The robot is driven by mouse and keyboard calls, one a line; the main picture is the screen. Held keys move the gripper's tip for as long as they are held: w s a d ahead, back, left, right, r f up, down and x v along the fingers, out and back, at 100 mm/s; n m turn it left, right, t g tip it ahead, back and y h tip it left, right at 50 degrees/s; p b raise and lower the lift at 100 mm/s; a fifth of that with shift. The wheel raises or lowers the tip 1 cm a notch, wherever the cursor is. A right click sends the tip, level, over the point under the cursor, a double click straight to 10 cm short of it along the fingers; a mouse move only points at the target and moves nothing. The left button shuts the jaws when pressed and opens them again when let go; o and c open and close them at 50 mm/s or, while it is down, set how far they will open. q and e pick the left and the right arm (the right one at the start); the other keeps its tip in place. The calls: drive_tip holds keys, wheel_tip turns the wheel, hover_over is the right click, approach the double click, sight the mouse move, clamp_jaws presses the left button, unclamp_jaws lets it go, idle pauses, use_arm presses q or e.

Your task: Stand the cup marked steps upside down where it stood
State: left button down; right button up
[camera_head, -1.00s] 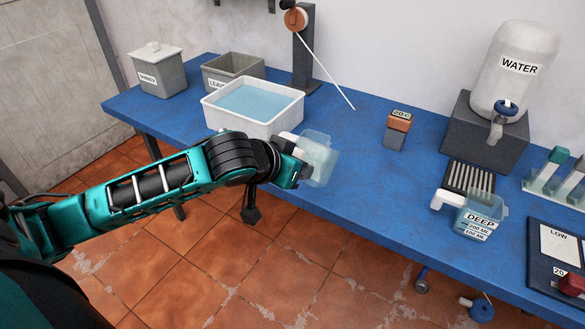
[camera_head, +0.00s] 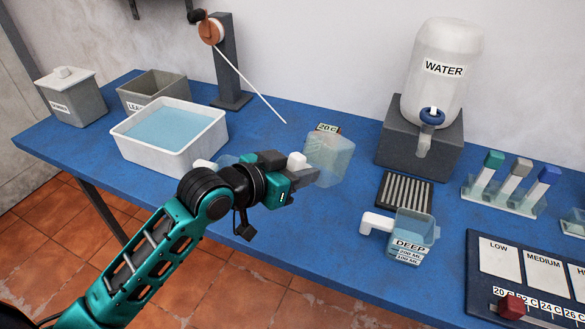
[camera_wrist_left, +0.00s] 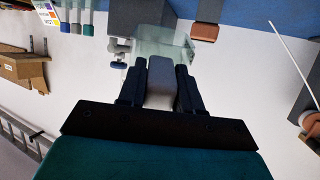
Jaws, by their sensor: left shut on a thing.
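My left gripper (camera_head: 290,182) is shut on the pale handle of a clear cup (camera_head: 330,160). The cup is held above the blue table, right of the white water basin. In the left wrist view the handle (camera_wrist_left: 160,80) lies between the fingers and the clear cup (camera_wrist_left: 160,42) is beyond them. That picture has the table at the top and the wall below. No marking shows on the held cup, so I cannot read its name or tell for certain which way its mouth points. My right gripper is not in view.
A cup marked DEEP (camera_head: 410,232) stands near the slotted drain (camera_head: 404,190). Another clear cup, its white handle (camera_head: 203,164) visible, is partly hidden behind my left arm.

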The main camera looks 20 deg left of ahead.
use_arm(q)
drive_tip(key=shift+w+d+r, duration=0.1)
drive_tip(key=shift+s, duration=0.2)
drive_tip(key=shift+f, duration=0.25)
drive_tip(key=shift+f+b, duration=2.6)
drive_tip(key=shift+f, duration=2.1)
drive_tip(key=shift+f+b, duration=0.3)
drive_tip(key=shift+f, duration=0.35)
drive_tip(key=c, duration=0.7)
unclamp_jaws()
drive_tip(key=p+v, duration=0.1)
drive_tip(key=v, duration=1.2)
drive_tip(key=shift+f, duration=0.15)
